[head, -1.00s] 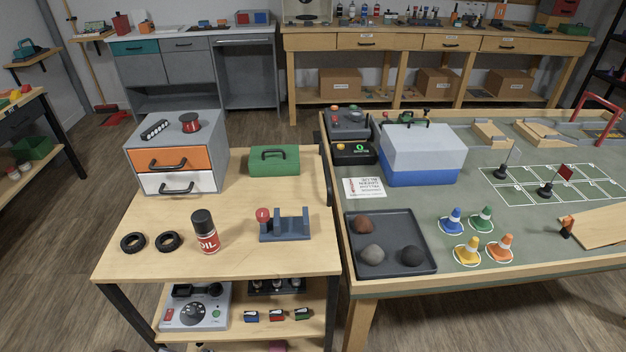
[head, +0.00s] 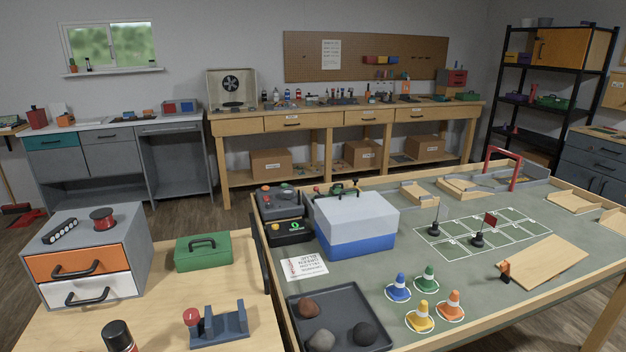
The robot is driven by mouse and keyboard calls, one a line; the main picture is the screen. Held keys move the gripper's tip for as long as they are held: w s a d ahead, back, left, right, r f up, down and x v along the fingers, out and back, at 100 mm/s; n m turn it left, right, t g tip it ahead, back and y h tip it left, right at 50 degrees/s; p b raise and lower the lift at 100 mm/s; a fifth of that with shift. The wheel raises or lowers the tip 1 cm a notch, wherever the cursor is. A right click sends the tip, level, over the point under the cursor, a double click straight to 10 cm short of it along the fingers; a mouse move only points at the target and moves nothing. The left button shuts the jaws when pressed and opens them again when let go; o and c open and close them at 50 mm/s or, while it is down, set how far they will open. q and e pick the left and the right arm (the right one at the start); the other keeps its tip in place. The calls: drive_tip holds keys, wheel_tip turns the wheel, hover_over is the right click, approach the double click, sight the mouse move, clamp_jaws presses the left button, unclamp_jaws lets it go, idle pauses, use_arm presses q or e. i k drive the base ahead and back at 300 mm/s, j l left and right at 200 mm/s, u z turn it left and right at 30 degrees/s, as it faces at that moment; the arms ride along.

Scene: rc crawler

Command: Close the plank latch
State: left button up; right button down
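A flat light-wood plank (head: 545,262) lies at the right part of the green-topped table (head: 400,285). A small orange and black piece (head: 505,271) stands at the plank's left corner. It may be the plank latch, but it is too small to tell whether it is open or closed. Neither of my grippers is in view.
Traffic cones (head: 398,287) stand left of the plank. A blue cooler box (head: 356,237) and a dark tray with rocks (head: 370,310) are farther left. A wooden cart (head: 180,305) adjoins the table's left side.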

sight(505, 267)
drive_tip(key=z, duration=0.55)
drive_tip(key=i+l+z, duration=0.15)
drive_tip(key=l+z, duration=0.3)
drive_tip(key=i+l+z, duration=0.25)
drive_tip(key=z, duration=0.15)
